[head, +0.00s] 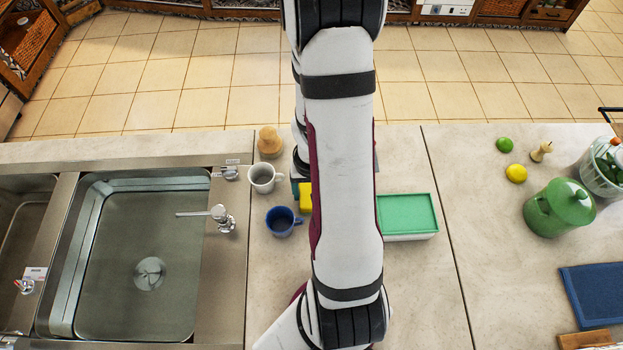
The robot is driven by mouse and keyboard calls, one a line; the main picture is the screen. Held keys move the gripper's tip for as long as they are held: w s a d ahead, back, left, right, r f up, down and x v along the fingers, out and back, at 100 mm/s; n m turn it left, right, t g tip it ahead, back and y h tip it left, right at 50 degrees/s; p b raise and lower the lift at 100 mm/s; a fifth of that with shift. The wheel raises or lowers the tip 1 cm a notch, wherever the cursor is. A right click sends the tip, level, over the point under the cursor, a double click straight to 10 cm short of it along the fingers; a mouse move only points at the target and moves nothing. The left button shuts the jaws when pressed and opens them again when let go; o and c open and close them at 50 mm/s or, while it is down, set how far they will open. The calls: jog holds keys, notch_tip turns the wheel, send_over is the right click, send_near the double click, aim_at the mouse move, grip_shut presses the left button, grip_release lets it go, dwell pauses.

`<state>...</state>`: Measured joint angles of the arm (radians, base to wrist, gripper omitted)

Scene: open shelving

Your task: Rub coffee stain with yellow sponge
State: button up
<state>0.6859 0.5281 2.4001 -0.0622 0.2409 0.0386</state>
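The yellow sponge (306,197) is partly visible on the counter at the left edge of my arm, to the right of the cups. My arm hides the rest of it. My arm crosses the middle of the view, and its end is mostly hidden behind its own links near the sponge. A small part of my gripper (297,186) seems to show just beside the sponge. Its fingers cannot be made out, nor whether it touches the sponge. No coffee stain is visible; my arm covers part of the counter.
A white mug (262,181) and a blue mug (280,224) stand left of the sponge, beside the sink (140,285). A wooden object (270,142) stands behind them. A green-lidded box (406,213) is right of my arm. A green pot (560,207), lime and lemon are farther right.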

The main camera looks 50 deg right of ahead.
jog(key=shift+a, duration=0.35)
jog(key=shift+w, duration=0.2)
jog(key=shift+w+d+r, duration=0.2)
jog(key=shift+w+d, duration=0.1)
jog(key=shift+w+d+f, duration=0.2)
jog(key=shift+w+d, duration=3.15)
jog(key=shift+s+a, duration=3.55)
jog(key=shift+s+a+r, duration=0.1)
jog(key=shift+r, duration=0.55)
jog(key=shift+s+a+r, duration=0.1)
jog(key=shift+r, duration=3.4)
